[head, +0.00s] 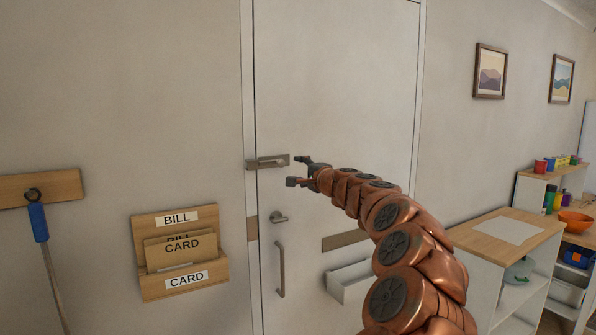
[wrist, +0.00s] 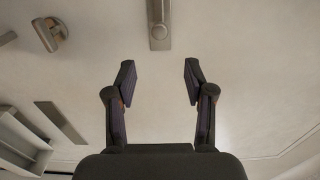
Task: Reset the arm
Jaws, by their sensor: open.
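My copper arm reaches up from the lower right in the head view, and my gripper (head: 298,171) is at its end in front of the white door (head: 345,85). The gripper is open and empty. A metal latch (head: 267,162) on the door's left edge is just left of the fingertips. In the wrist view the two dark fingers of my gripper (wrist: 159,82) stand wide apart with nothing between them. The latch (wrist: 159,28) shows beyond them at the top, apart from the fingertips.
A lever handle (head: 279,217) and a vertical pull bar (head: 281,270) are below the latch. A wooden letter holder (head: 180,284) hangs left of the door. A blue-handled tool (head: 38,222) hangs from a wooden board. A wood-topped cabinet (head: 478,232) stands on the right.

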